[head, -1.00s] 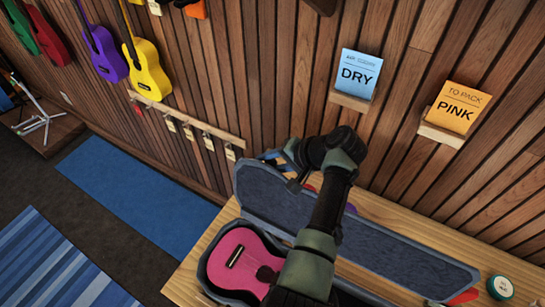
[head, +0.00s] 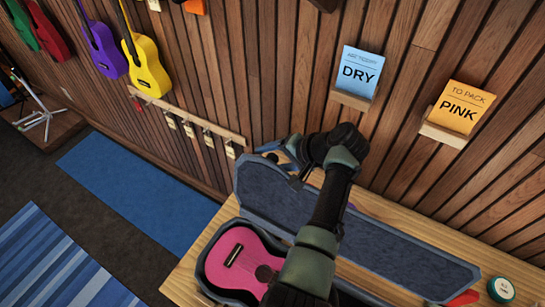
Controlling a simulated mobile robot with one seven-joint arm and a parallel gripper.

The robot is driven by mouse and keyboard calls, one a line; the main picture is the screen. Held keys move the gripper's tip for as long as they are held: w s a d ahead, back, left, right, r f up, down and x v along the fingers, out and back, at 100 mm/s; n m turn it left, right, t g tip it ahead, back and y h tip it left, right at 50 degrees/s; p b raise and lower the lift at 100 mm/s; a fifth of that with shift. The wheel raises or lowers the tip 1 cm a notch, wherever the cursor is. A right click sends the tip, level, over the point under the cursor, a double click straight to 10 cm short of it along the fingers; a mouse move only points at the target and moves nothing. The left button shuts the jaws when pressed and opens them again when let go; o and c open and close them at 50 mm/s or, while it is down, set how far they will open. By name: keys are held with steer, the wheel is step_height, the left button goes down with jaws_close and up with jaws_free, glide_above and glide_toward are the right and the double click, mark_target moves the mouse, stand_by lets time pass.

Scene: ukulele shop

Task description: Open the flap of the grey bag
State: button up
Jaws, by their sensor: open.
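I see nothing I can clearly name as a grey bag or its flap; they may be hidden behind my arm or the raised lid. An open instrument case with a blue-grey lined lid (head: 400,262) lies on the wooden bench, and a pink ukulele (head: 236,258) lies in it. My arm reaches across the case, and my gripper (head: 294,172) is at the lid's far side, near the wall. It is open, small and partly hidden by my wrist. I cannot tell whether it touches anything.
A blue object (head: 272,147) lies behind the lid near my gripper. A round tin (head: 501,289) stands at the bench's right.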

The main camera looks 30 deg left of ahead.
steer(key=b+v, duration=0.2)
steer(key=v, duration=1.1)
steer(key=shift+b, duration=0.35)
